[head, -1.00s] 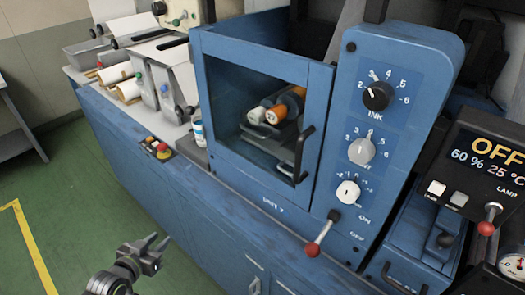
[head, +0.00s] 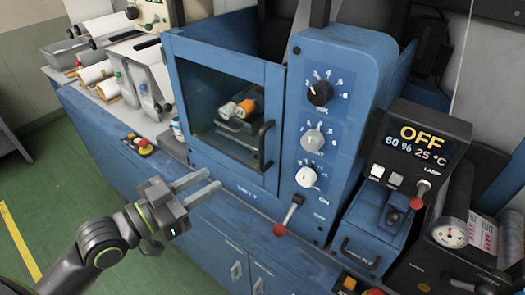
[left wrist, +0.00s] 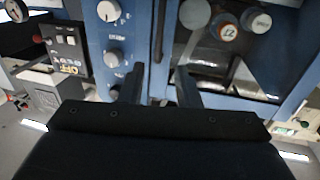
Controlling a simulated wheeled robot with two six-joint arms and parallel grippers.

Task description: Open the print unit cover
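The print unit cover (head: 222,105) is a blue frame with a clear window, and it looks shut. Its black bar handle (head: 263,146) stands upright at the right edge. In the left wrist view, a dark upright bar that looks like the handle (left wrist: 160,35) is ahead, just beyond the fingers. My left gripper (head: 213,179) is open and empty, in front of and below the cover, left of the handle and apart from it. Its two fingers also show apart in the left wrist view (left wrist: 158,86). My right gripper is not in view.
Right of the cover is a panel with several knobs (head: 320,92) and a red-tipped lever (head: 280,229) sticking out below. A display reading OFF (head: 421,134) stands farther right. A red button box (head: 143,146) sits on the left ledge. Green floor is clear at left.

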